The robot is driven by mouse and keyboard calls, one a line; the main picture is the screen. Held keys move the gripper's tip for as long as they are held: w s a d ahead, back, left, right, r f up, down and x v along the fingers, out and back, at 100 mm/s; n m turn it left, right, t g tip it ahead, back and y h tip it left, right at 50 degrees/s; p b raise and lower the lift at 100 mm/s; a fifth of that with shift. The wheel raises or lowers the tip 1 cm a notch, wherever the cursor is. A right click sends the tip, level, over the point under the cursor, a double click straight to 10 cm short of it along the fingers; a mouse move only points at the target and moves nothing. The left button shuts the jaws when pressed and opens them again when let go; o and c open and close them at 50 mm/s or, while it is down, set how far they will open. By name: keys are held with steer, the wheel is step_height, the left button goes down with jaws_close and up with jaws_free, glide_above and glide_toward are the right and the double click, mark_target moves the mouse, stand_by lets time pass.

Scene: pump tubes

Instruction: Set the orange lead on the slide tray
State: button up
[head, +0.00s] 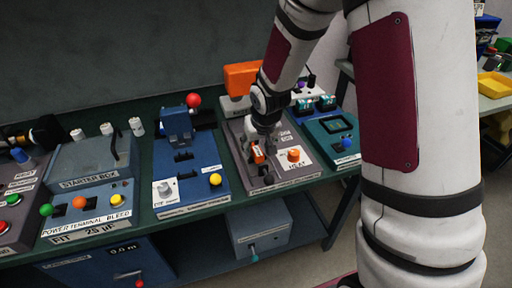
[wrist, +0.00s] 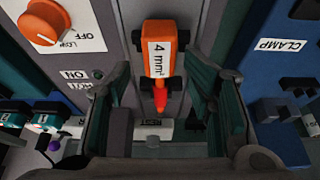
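The orange lead (wrist: 167,32) has an orange body with a "4 mm²" label and a red-orange tip pointing toward my gripper in the wrist view. It lies over the grey heat panel (wrist: 75,20). It also shows in the head view (head: 258,154), small and partly covered by my gripper. My gripper (wrist: 160,85) is open, its fingers apart on either side of the lead's tip end, with gaps at both sides. In the head view my gripper (head: 261,141) is low over the grey panel. I cannot tell which part is the slide tray.
An orange heat knob (head: 293,155) stands right beside my gripper. A blue slotted unit (head: 187,180) with a red ball lever (head: 194,101) is to the left; a teal unit (head: 335,132) is to the right. An orange block (head: 240,77) stands behind. The bench is crowded.

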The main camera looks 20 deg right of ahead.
steer(key=v, duration=1)
steer(key=shift+s+a+r, duration=0.15)
steer(key=shift+s+r, duration=0.1)
steer(key=s+r+p, duration=0.1)
steer(key=s+r, duration=0.6)
steer(key=s, duration=0.6)
steer(key=s+r+p, duration=0.1)
steer(key=s+r, duration=0.7)
steer(key=s, duration=0.6)
steer(key=shift+d+p, duration=0.25)
steer(key=shift+p, duration=0.05)
steer(key=shift+r, duration=0.15)
